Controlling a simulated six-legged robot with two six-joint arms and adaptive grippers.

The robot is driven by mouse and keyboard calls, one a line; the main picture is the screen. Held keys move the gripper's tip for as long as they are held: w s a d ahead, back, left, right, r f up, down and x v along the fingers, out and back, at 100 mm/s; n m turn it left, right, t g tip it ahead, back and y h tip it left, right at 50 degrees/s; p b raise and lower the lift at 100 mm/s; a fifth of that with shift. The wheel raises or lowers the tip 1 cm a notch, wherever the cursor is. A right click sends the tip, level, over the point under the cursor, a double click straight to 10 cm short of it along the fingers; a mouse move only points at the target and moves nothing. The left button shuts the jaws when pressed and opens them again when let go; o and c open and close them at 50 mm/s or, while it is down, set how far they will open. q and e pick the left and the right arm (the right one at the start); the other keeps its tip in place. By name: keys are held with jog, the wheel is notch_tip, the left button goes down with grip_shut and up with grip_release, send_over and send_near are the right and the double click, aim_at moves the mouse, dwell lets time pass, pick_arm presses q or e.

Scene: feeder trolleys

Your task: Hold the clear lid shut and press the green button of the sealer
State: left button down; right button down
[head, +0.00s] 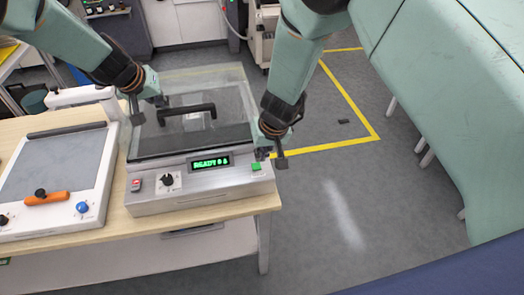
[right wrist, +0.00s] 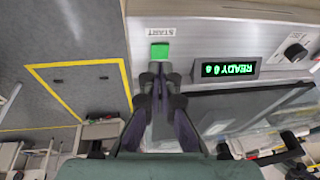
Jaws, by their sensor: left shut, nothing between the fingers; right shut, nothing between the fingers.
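The sealer (head: 215,192) stands on the wooden table, with a lit display (head: 210,162) that reads READY. The green button (head: 256,167) is at the panel's right end, and shows in the right wrist view (right wrist: 159,51) beside a START label. My left gripper (head: 138,115) is shut and empty at the lid's left edge, left of the handle. My right gripper (head: 280,160) is shut and empty; its fingertips (right wrist: 158,70) appear close to the button, contact unclear.
A second device with a grey plate (head: 52,165), an orange-handled tool (head: 46,198) and a blue knob (head: 82,207) stands left of the sealer. A black dial (head: 167,180) and a red switch (head: 136,185) are on the sealer's front. Floor right of the table is open.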

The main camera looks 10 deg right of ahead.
aim_at(257, 167)
pick_arm(q)
jog(key=shift+s+f, duration=0.15)
jog(key=shift+f, duration=0.05)
pick_arm(e)
jog(key=shift+x, duration=2.2)
jog(key=shift+s+f, duration=0.1)
jog(key=shift+f, duration=0.3)
jog(key=shift+r, duration=3.6)
